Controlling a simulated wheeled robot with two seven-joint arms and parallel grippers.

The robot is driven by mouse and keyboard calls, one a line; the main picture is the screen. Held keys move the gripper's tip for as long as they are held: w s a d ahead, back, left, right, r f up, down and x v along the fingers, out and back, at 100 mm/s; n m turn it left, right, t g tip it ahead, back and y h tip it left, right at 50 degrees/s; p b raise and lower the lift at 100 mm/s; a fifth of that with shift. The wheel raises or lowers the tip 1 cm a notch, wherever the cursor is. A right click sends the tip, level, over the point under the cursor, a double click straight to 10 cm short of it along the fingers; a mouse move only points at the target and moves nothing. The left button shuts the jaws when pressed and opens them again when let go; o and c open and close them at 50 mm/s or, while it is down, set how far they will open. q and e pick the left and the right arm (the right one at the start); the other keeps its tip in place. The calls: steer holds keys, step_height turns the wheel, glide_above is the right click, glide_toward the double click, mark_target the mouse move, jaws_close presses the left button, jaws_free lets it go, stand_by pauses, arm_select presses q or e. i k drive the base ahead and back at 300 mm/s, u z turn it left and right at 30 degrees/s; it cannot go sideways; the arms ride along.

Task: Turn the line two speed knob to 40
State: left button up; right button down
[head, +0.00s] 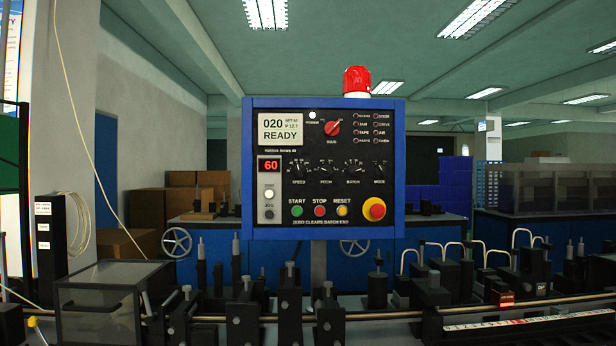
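A blue-framed control panel (248,180) hangs in the middle of the head view. The small dark knob marked SPEED (297,168) is at the left of a row with PITCH (326,168), BATCH (353,168) and MODE (379,168). Its pointer and scale are too small to read. A red number display (269,165) left of the knobs shows 60. A pale screen (282,128) above reads 020 and READY. I see no line two label that I can read. Neither of my grippers is in view.
Below the knobs are green START (297,211), red STOP (320,211) and yellow RESET (342,211) buttons. A large red stop button (374,209) sits at lower right. A red rotary switch (332,128) is above. Dark machine parts (328,322) and a rail stand below the panel.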

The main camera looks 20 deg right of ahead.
mark_target(298, 171)
steer(key=u, duration=0.65)
steer(key=i, duration=0.5)
steer(key=z, duration=2.45)
